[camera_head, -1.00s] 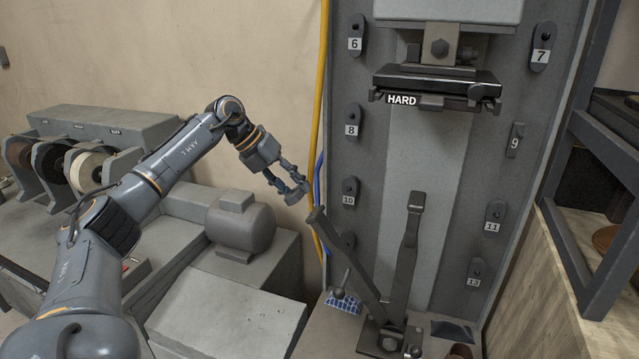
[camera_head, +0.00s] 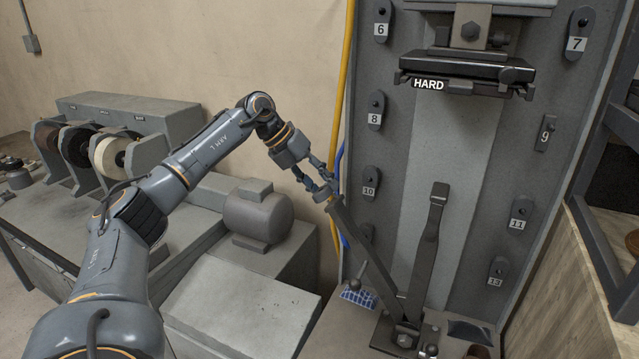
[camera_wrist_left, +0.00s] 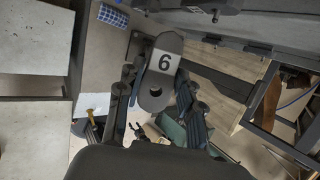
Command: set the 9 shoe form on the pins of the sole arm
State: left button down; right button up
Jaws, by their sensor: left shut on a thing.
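My left gripper (camera_head: 325,190) is at the upper end of the tilted dark sole arm (camera_head: 364,247), left of the tall panel. In the left wrist view the gripper (camera_wrist_left: 158,95) is shut on the dark shoe form (camera_wrist_left: 172,42). The form has a round hole at its near end. Its white label reads as a 6 there, with the hole end below it, so it fits a 9 seen upside down. In the head view the form is hard to make out, and the pins are not visible. I cannot tell whether form and arm touch. My right gripper is not in view.
The panel (camera_head: 410,150) holds several numbered forms, among them the 6 (camera_head: 381,20); the 9 place (camera_head: 546,133) shows only a label plate. An upright dark bar (camera_head: 430,230) stands right of the sole arm. A motor (camera_head: 258,215) and yellow pipe (camera_head: 342,90) are nearby.

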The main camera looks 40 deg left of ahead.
pick_arm(q)
jog(key=shift+r+p, duration=0.2)
jog(key=shift+p, duration=0.1)
dwell(0.4)
jog(key=shift+d+f, duration=0.1)
jog(key=shift+f, duration=0.05)
dwell(0.4)
jog(key=shift+d+f, duration=0.15)
jog(key=shift+f, duration=0.1)
jog(key=shift+w+d+f, duration=0.1)
jog(key=shift+d+f, duration=0.15)
jog(key=shift+f, duration=0.1)
dwell(0.7)
jog(key=shift+d+f, duration=0.1)
jog(key=shift+f, duration=0.05)
dwell(0.5)
jog(key=c, duration=0.8)
grip_release()
jog(key=shift+f, duration=0.1)
